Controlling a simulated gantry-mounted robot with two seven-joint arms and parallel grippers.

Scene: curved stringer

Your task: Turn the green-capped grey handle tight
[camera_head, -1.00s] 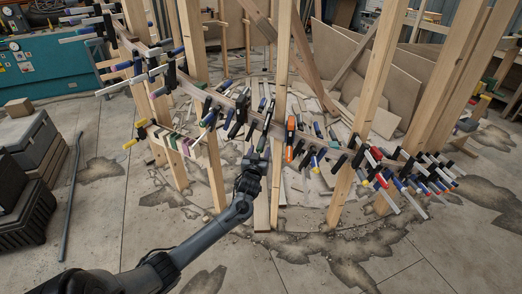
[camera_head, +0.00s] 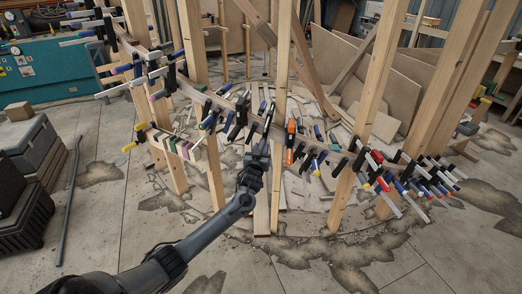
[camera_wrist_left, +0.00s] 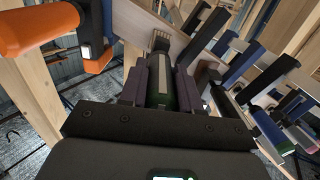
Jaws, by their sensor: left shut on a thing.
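The grey handle (camera_wrist_left: 159,72) with dark green on it stands between the two fingers of my left gripper (camera_wrist_left: 160,88) in the left wrist view. The fingers are shut on it, one along each side. The handle belongs to a clamp on the curved wooden stringer. In the head view my left gripper (camera_head: 260,148) is at the middle of the stringer (camera_head: 222,100), just left of an orange clamp (camera_head: 290,141). There the gripper mostly hides the handle. How tight the clamp is cannot be seen. My right gripper is not in view.
The orange clamp handle (camera_wrist_left: 78,52) is close at the left in the wrist view. Several blue and dark clamps crowd the right side. Upright wooden posts (camera_head: 282,75) stand along the stringer. Open concrete floor (camera_head: 330,265) lies in front.

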